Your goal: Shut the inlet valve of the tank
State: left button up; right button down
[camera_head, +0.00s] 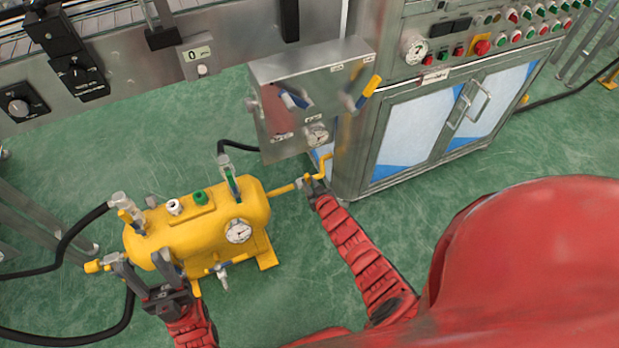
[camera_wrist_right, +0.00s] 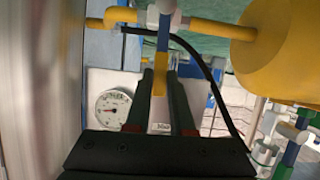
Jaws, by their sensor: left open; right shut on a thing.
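The yellow tank (camera_head: 205,222) stands on the floor, with a pressure gauge (camera_head: 238,231) on its front. A pipe (camera_head: 284,189) leaves its right end and has a valve. My right gripper (camera_head: 313,187) is at this valve; in the right wrist view the fingers (camera_wrist_right: 160,100) are shut on the valve's handle (camera_wrist_right: 161,70), blue with a yellow end. The fingers hide part of the handle. My left gripper (camera_head: 143,266) is open at the tank's lower left, its fingers beside the left-end fittings. I cannot tell whether it touches them. No readable label marks the inlet.
A steel control box (camera_head: 305,95) with levers and a gauge is mounted behind the tank's right end. A steel cabinet (camera_head: 440,125) with buttons stands to the right. Black hoses (camera_head: 75,235) run at the left. The green floor (camera_head: 330,290) in front is partly clear.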

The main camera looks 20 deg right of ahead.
jog(key=shift+d+p, duration=0.25)
jog(key=shift+p, duration=0.15)
jog(key=shift+m, duration=0.3)
jog(key=shift+d+f, duration=0.1)
jog(key=c, duration=0.8)
grip_release()
jog(key=shift+s, duration=0.1)
jog(key=p+v, duration=0.2)
jog(key=v, duration=1.5)
jog(key=shift+d, duration=0.2)
